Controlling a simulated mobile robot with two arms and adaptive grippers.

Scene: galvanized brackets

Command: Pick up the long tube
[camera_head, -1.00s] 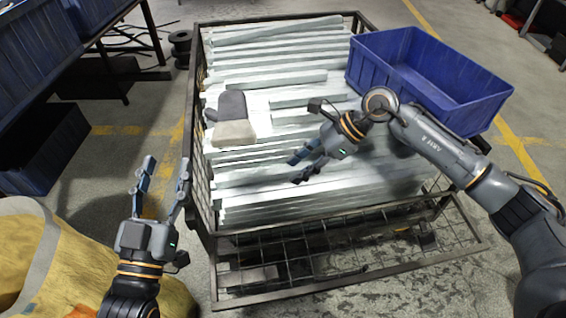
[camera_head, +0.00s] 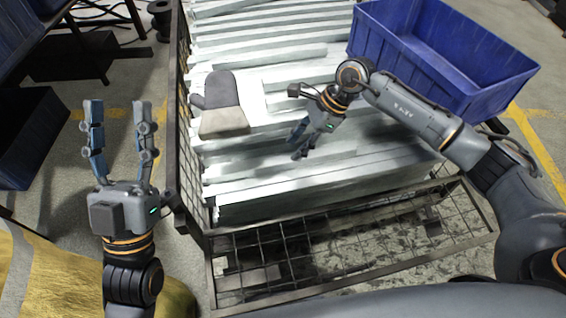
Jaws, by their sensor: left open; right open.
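Several long pale grey metal tubes (camera_head: 320,190) lie side by side, left to right, in a wire cage; I cannot tell which one is the task's long tube. My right gripper (camera_head: 297,147) is open over the front half of the stack, its fingers pointing down and left. It appears empty; whether its fingertips touch a tube is unclear. The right forearm covers part of the stack's right side. My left gripper (camera_head: 118,108) is open and empty, outside the cage on its left, over the floor.
A grey and beige glove (camera_head: 224,115) lies on the tubes at left. A blue bin (camera_head: 440,75) stands at the cage's back right. The wire cage (camera_head: 345,245) has a lowered mesh front and a raised left side. A yellow sack (camera_head: 50,285) is at lower left.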

